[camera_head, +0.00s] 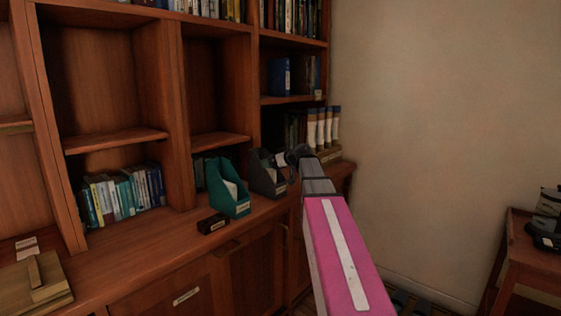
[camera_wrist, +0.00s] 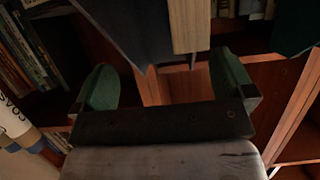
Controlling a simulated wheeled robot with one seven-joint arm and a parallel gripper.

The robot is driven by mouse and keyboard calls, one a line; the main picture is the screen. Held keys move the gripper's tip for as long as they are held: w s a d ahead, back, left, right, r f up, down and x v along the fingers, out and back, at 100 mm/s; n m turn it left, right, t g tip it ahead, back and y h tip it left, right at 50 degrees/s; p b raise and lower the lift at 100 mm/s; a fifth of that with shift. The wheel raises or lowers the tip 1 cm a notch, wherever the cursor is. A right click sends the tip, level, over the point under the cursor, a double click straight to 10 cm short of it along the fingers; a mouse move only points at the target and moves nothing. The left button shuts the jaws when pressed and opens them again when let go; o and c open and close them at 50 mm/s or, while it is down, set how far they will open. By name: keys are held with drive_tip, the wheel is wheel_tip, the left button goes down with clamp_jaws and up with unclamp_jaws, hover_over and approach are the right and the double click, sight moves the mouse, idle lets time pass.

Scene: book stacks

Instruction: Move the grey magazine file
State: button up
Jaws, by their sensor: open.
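The grey magazine file (camera_head: 265,176) stands on the cabinet's counter, just right of the green magazine file (camera_head: 228,190), with pale papers inside. My gripper (camera_head: 293,156) is at its upper right in the head view; the fingers are small and dark there. In the wrist view my gripper (camera_wrist: 162,62) is open, its two green-padded fingers spread apart. The dark grey file (camera_wrist: 128,28) fills the top centre, its lower corner between or just beyond the fingertips, with a pale block of paper (camera_wrist: 188,25) beside it. I cannot tell whether anything touches.
A small black box (camera_head: 212,224) lies on the counter in front of the green file. Shelf uprights and books (camera_head: 122,195) stand to the left. A side table (camera_head: 530,255) stands at the far right.

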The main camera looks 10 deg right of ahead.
drive_tip(key=shift+x, duration=2.45)
